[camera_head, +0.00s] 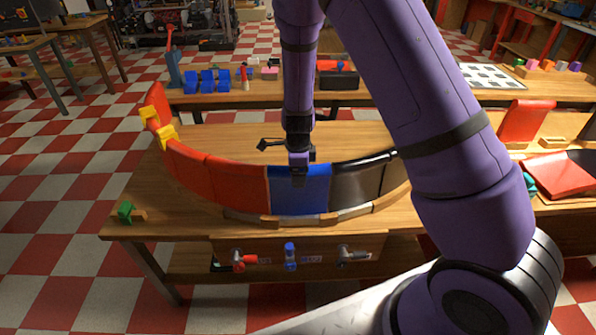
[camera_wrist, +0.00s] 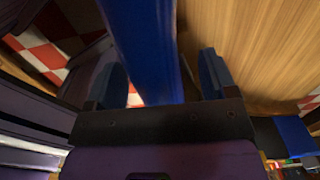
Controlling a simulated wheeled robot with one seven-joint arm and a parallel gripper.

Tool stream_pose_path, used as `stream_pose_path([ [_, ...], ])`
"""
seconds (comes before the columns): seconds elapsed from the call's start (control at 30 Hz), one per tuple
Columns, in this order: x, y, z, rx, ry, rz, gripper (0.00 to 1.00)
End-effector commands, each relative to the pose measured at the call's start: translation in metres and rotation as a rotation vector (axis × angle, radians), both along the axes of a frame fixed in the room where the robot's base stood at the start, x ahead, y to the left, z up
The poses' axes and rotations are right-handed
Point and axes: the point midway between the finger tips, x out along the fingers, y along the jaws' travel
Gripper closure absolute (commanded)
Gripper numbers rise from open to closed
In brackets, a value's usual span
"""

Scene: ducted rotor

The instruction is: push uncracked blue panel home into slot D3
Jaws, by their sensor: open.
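The blue panel (camera_head: 302,198) stands upright in the curved row on the table, between a red panel (camera_head: 237,184) on its left and a black panel (camera_head: 357,181) on its right. My gripper (camera_head: 299,178) is at the upper edge of the blue panel, pointing down. In the wrist view the blue panel (camera_wrist: 145,45) runs between the two open fingers of my gripper (camera_wrist: 160,80), with a clear gap to the right finger. I cannot read any D3 slot label, and the panel's lower edge is hidden behind the curved rim (camera_head: 296,220).
Yellow clamps (camera_head: 158,127) sit at the row's left end. A green block (camera_head: 126,210) lies at the left corner. A back table (camera_head: 210,99) holds blue blocks. The wood inside the curve is mostly clear.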

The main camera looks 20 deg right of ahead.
Motion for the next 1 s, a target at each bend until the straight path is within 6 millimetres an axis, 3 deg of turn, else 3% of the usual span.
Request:
stream_pose_path([
  [0.27,0.000,0.001,0.017,0.000,-0.002,0.001,0.22],
  [0.7,0.000,0.001,0.093,0.000,-0.002,0.002,0.22],
  [1.0,-0.001,0.000,0.108,0.000,0.000,0.002,0.22],
])
